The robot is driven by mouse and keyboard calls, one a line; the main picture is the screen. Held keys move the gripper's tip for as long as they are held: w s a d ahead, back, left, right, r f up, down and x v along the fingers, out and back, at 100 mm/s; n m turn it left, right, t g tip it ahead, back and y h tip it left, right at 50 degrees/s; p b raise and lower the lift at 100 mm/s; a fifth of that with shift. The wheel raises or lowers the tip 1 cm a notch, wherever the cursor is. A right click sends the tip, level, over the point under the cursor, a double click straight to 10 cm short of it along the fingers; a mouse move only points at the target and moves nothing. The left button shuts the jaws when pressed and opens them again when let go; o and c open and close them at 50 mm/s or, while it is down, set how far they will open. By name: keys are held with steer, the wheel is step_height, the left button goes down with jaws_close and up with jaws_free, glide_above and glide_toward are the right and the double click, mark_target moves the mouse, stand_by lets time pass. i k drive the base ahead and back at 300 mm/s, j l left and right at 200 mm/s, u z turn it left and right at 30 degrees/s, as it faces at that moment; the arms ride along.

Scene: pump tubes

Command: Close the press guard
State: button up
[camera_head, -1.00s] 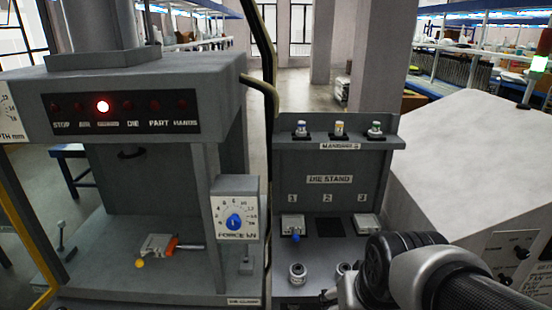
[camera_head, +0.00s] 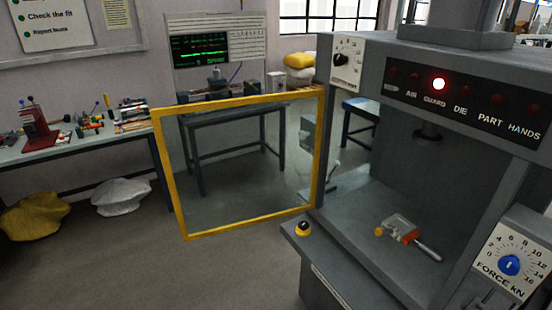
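The press guard (camera_head: 240,219) is a clear panel in a yellow frame. It stands swung open to the left of the press (camera_head: 365,130), joined at the press's left front edge. The press opening is uncovered. Inside, on the press bed (camera_head: 352,212), lies a small grey fixture (camera_head: 400,222) with an orange part and a pale handle. The lit red lamp (camera_head: 438,84) on the press panel is above the label GUARD. My gripper is out of view now, so its state is hidden.
A black and yellow button (camera_head: 303,229) sits on the press's front ledge. The blue FORCE dial (camera_head: 509,265) is at right. A workbench (camera_head: 80,149) with tools and two sacks, one yellow (camera_head: 35,215) and one white (camera_head: 121,196), stand at left. Floor before the guard is clear.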

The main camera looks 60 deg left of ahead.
mark_target(156, 114)
steer(key=k+j, duration=0.1)
steer(key=j, duration=0.55)
steer(key=k+j+z, duration=0.1)
steer(key=j, duration=0.5)
steer(key=k+j+z, duration=0.1)
steer(key=j, duration=0.55)
steer(key=k+j, duration=0.2)
steer(key=j, duration=0.4)
steer(key=k+j+z, duration=0.1)
steer(key=j, duration=0.5)
steer(key=k+j, duration=0.25)
steer(key=j, duration=0.35)
steer(key=k+j+z, duration=0.1)
steer(key=j, duration=0.55)
steer(key=k+j, duration=0.25)
steer(key=j, duration=0.3)
steer(key=j+z, duration=0.2)
steer(key=j, duration=0.35)
